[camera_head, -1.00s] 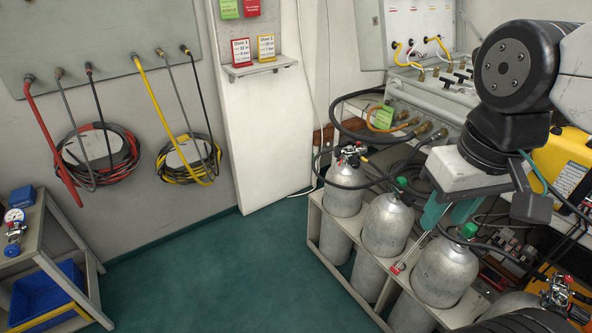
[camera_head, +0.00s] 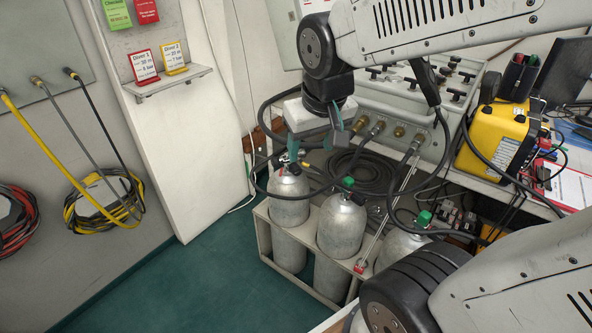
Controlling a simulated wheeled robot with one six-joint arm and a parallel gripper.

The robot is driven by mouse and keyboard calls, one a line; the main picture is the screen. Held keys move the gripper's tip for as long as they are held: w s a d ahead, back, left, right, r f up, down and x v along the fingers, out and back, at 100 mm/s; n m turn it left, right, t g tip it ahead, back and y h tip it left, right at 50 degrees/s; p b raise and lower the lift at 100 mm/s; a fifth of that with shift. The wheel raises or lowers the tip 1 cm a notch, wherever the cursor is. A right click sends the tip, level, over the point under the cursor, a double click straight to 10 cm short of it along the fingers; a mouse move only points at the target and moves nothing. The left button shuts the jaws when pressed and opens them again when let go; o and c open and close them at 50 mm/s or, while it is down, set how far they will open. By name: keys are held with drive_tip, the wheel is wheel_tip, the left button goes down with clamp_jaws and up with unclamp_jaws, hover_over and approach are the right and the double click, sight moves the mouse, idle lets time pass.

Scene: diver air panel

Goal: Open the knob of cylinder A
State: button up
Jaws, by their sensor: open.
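Three grey gas cylinders stand in a rack: a left cylinder (camera_head: 289,207), a middle cylinder (camera_head: 341,228) and a right cylinder (camera_head: 398,247), which my arm partly covers. No letter shows on them, so I cannot tell which is cylinder A. The middle one has a green knob (camera_head: 348,182) on top and the right one another green knob (camera_head: 424,217). The left one carries a valve with a hose fitting (camera_head: 292,168). My gripper (camera_head: 314,150) is open with teal fingers, seen just above the left cylinder's valve. I see nothing between the fingers; contact cannot be told.
The light rack (camera_head: 264,236) holds the cylinders. Black hoses loop around their tops and lie coiled behind. A grey valve panel (camera_head: 425,115) stands behind, with a yellow box (camera_head: 490,140) on the bench to the right. Green floor (camera_head: 215,270) is free at left.

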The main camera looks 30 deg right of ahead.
drive_tip(key=w+d+f+m+t+h, duration=0.1)
drive_tip(key=w+d+f+t, duration=0.2)
drive_tip(key=w, duration=0.6)
drive_tip(key=w+d+f+m+t, duration=0.1)
drive_tip(key=w+d+f, duration=0.3)
drive_tip(key=w, duration=0.5)
drive_tip(key=m+t, duration=0.2)
drive_tip(key=t, duration=0.4)
hover_over(298, 173)
drive_tip(key=s+a, duration=0.2)
wheel_tip(298, 173, down, 20)
drive_tip(key=s+d+f+m+t, duration=0.25)
drive_tip(key=s+f+t, duration=0.25)
drive_tip(key=f, duration=0.6)
drive_tip(key=shift+m+y, duration=0.25)
drive_tip(key=shift+y, duration=0.15)
drive_tip(key=w, duration=0.7)
drive_tip(key=shift+w+a+r, duration=0.15)
drive_tip(key=shift+w+r, duration=0.1)
drive_tip(key=shift+w, duration=0.1)
drive_tip(key=c, duration=1)
